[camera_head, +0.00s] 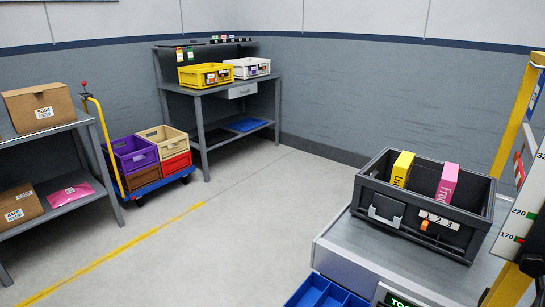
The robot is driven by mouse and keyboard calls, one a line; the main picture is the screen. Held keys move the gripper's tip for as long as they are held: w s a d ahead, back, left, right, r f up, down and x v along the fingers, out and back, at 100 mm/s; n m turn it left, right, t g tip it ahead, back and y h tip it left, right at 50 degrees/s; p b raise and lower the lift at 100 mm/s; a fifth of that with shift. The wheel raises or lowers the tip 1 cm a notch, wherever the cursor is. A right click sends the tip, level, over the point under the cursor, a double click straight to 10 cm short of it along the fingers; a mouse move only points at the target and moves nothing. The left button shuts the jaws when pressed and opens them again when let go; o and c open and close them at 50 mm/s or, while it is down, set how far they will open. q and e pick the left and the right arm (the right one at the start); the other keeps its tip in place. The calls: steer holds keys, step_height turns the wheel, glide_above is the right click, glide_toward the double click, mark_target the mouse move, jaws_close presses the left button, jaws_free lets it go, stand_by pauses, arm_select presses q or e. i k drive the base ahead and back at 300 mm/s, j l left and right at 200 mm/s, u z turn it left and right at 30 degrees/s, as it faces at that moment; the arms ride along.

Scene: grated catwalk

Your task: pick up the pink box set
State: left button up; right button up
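A pink box (447,184) with lettering down its side stands upright, slightly tilted, in a dark grey crate (467,242). The crate sits on a grey bench top (343,239) at the right. A yellow box (402,169) stands in the same crate, to the left of the pink box and apart from it. The crate's front wall hides the lower parts of both boxes. Its front carries a white label with numbers and an orange tag. Neither of my grippers shows in the head view.
A yellow post (511,137) and a numbered scale stand right of the crate. Blue bins (325,292) lie below the bench front. At the left are a shelf (62,194), a crate cart (154,185) and a workbench (221,85). The middle floor is clear.

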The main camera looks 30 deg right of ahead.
mark_target(444, 192)
steer(key=i+j+u, duration=0.15)
steer(key=i, duration=0.2)
steer(key=i+j+u, duration=0.35)
steer(key=i, duration=0.4)
steer(key=i+l+z, duration=0.1)
steer(key=i+z, duration=0.6)
steer(key=i+j+z, duration=0.1)
steer(key=i+z, duration=0.25)
steer(key=i+l+z, duration=0.1)
steer(key=i+z, duration=0.45)
steer(key=z, duration=0.25)
steer(key=i+j+z, duration=0.1)
steer(key=i+z, duration=0.5)
steer(key=z, duration=0.2)
steer(key=i+z, duration=0.2)
steer(key=z, duration=0.25)
steer(key=i+j+z, duration=0.15)
steer(key=z, duration=0.25)
